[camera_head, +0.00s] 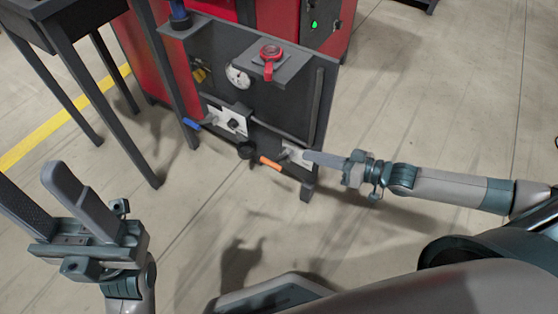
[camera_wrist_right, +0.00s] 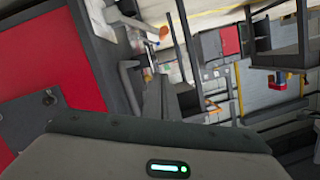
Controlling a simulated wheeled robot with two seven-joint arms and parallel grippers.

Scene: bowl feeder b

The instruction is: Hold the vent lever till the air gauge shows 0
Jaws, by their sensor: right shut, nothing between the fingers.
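A dark panel (camera_head: 276,113) on legs carries the fittings. A round white-faced air gauge (camera_head: 238,76) sits at its upper middle; its reading is too small to make out. Low on the panel are an orange-handled lever (camera_head: 270,162) and a blue-handled lever (camera_head: 192,124); a red handle (camera_head: 269,69) is on the top shelf. I cannot tell which is the vent lever. My right gripper (camera_head: 308,156) is shut and empty, its tip at a pale plate (camera_head: 294,153) right of the orange handle; contact is unclear. My left gripper (camera_head: 27,176) is open and empty, away from the panel.
A red cabinet (camera_head: 160,85) with a green light stands behind the panel. A dark table with thin legs (camera_head: 75,95) is at the upper left. The floor (camera_head: 430,100) right of the panel is clear. The wrist view shows a red surface (camera_wrist_right: 45,72) at its left.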

